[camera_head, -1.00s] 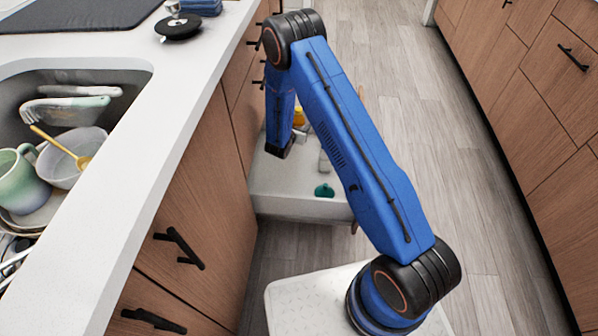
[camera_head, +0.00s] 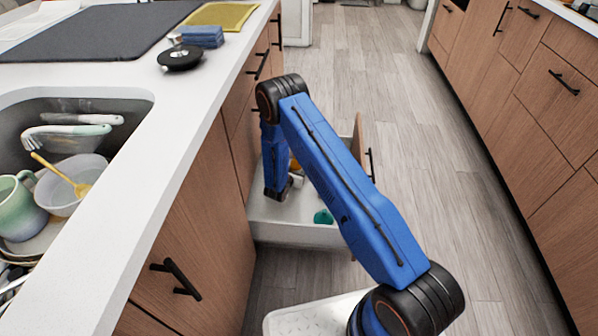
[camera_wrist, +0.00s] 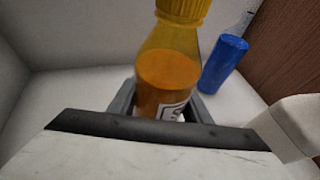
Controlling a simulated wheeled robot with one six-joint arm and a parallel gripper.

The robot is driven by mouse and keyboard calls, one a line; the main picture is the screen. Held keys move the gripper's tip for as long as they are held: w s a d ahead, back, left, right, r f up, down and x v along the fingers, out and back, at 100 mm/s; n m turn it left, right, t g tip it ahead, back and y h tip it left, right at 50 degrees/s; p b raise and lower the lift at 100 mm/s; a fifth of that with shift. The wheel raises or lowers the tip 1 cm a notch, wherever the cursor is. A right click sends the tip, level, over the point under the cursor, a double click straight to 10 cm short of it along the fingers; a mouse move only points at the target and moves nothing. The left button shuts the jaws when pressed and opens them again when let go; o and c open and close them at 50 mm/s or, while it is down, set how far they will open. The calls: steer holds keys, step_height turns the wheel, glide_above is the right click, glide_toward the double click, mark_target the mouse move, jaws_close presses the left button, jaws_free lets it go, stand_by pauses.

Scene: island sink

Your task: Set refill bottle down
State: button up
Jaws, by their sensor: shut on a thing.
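The refill bottle (camera_wrist: 168,75) is amber, with a ribbed yellow cap, orange contents and a white label low on its side. In the wrist view it stands between the two grey fingers of my gripper (camera_wrist: 160,108), which is shut on it. Its base is hidden behind my gripper, so I cannot tell whether it touches the drawer floor. In the head view my wrist reaches down into the open drawer (camera_head: 290,232), and only a small orange part of the bottle (camera_head: 295,164) shows beside my arm.
A blue cylinder (camera_wrist: 223,65) lies or leans right of the bottle, close to it. A teal item (camera_head: 323,217) is in the drawer's near part. The counter edge and cabinet fronts (camera_head: 190,220) are close on the left. The floor (camera_head: 440,170) to the right is clear.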

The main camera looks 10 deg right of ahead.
steer(key=shift+f, duration=0.6)
steer(key=o, duration=1.2)
steer(key=shift+f, duration=0.1)
steer(key=shift+c, duration=0.2)
